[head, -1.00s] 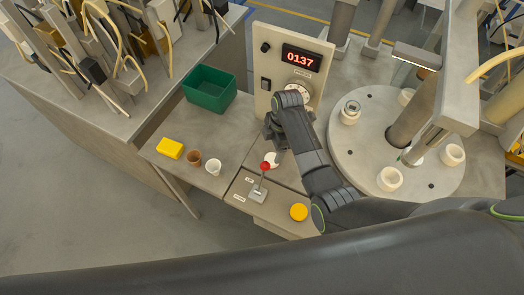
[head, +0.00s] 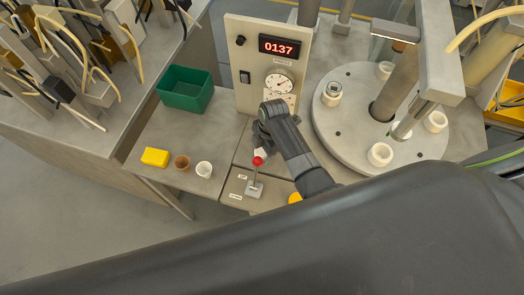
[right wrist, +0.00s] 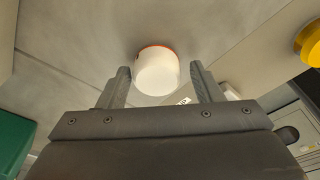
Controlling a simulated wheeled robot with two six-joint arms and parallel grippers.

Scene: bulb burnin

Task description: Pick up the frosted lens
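A white, round, cup-like piece (head: 262,153), which looks like the frosted lens, is beneath my right gripper (head: 261,137) in the head view, just behind the red lever knob. In the right wrist view the white piece (right wrist: 157,72), with an orange-red edge at its top, shows between the two fingertips of my right gripper (right wrist: 160,72). The fingers are apart, with a gap visible at the right side, so I see no grip on it. The arm hides part of it in the head view. My left gripper is out of view.
A red-knobbed lever (head: 258,161) stands close by. A yellow button (head: 295,198) is partly hidden by my arm. A brown cup (head: 182,163), a white cup (head: 204,169), a yellow block (head: 155,157) and a green bin (head: 186,90) are left. A timer panel (head: 243,48) and turntable (head: 345,140) stand behind and right.

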